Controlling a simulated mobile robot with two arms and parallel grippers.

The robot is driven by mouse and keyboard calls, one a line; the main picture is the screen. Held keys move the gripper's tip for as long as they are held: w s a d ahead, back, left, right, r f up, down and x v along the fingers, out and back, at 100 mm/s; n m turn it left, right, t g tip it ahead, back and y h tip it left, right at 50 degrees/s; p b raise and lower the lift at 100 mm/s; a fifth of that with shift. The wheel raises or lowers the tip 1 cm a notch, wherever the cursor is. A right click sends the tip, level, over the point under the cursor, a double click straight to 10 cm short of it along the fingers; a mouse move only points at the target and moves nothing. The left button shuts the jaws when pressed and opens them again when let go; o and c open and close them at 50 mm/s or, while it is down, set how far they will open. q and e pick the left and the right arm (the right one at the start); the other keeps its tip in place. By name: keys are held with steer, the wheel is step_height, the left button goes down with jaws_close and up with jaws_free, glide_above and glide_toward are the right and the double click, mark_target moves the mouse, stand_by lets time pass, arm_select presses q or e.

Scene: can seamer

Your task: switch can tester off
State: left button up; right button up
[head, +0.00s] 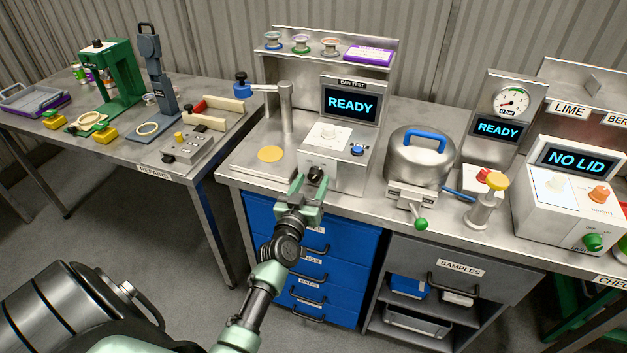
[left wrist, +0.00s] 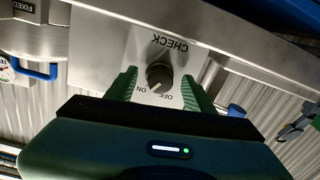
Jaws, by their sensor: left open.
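The can tester (head: 337,150) stands on the steel bench with its CAN TEST screen (head: 350,103) reading READY. Its black rotary knob (head: 316,174) is on the front face. In the left wrist view the knob (left wrist: 159,75) shows upside down beside ON and OFF labels, under the word CHECK. Its pale pointer mark looks turned toward ON. My left gripper (head: 306,187) is open in front of the knob. In the left wrist view its green fingers (left wrist: 158,84) are on either side of the knob, with gaps; contact is not visible. My right gripper is not in view.
A lidded steel pot (head: 420,157) stands to the right, with a green-knobbed lever (head: 421,223) in front. Blue drawers (head: 312,262) are below the bench edge.

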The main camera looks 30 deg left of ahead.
arm_select(q)
steer(key=shift+w+a, duration=0.1)
steer(key=shift+w, duration=0.25)
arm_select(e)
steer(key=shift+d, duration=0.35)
arm_select(q)
jaws_close()
steer(key=shift+n, duration=0.3)
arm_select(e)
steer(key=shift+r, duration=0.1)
arm_select(q)
steer(key=n+p, duration=0.1)
steer(key=n, duration=0.1)
steer(key=shift+n, duration=0.3)
steer(key=n, duration=0.2)
steer(key=shift+n, duration=0.3)
steer(key=n, duration=0.5)
steer(key=shift+r+n+p, duration=0.1)
steer(key=shift+n+p, duration=0.25)
steer(key=shift+n, duration=0.05)
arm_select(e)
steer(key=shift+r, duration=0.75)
